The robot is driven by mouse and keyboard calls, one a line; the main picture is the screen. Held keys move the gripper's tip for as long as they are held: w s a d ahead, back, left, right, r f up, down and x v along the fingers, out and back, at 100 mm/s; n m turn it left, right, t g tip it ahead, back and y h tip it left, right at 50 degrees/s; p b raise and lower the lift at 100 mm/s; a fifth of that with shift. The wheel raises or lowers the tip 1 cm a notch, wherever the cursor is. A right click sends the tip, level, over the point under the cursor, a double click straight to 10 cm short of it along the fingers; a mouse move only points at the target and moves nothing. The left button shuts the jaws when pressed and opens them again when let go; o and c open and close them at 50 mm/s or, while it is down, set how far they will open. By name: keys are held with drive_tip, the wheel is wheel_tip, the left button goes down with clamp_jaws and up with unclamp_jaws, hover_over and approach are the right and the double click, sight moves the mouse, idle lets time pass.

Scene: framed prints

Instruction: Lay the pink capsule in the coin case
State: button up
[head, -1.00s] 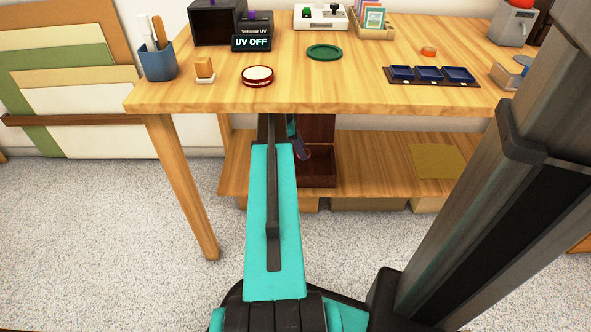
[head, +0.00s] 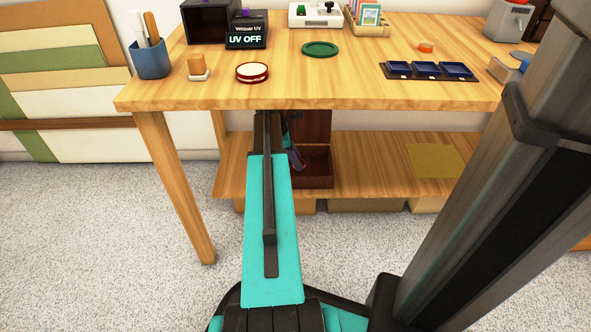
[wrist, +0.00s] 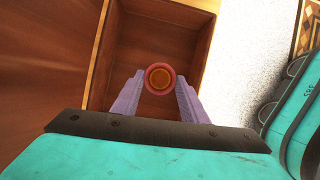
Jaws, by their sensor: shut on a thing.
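The pink capsule (wrist: 160,78) is round with an orange centre and sits between the lilac fingers of my gripper (wrist: 160,84). My gripper is shut on it. Beneath it in the wrist view is the open reddish-brown wooden coin case (wrist: 150,37), whose visible floor looks empty. I cannot tell how high the capsule is above that floor. In the head view the case (head: 320,181) stands on the lower shelf with its lid raised at the back. My gripper reaches in under the tabletop at the case's left; the capsule cannot be made out there.
The tabletop (head: 300,93) overhangs the lower shelf (head: 375,170) and my arm. A yellow cloth (head: 437,161) lies on the shelf to the right. A table leg (head: 175,185) stands left of my arm. The tabletop holds a red-rimmed tin (head: 252,72) and a blue tray (head: 428,70).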

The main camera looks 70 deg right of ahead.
drive_tip(key=shift+f+b, duration=1.35)
drive_tip(key=shift+f, duration=1.15)
drive_tip(key=shift+f, duration=0.1)
drive_tip(key=o, duration=1)
drive_tip(key=p+v, duration=0.6)
drive_tip(key=v, duration=0.6)
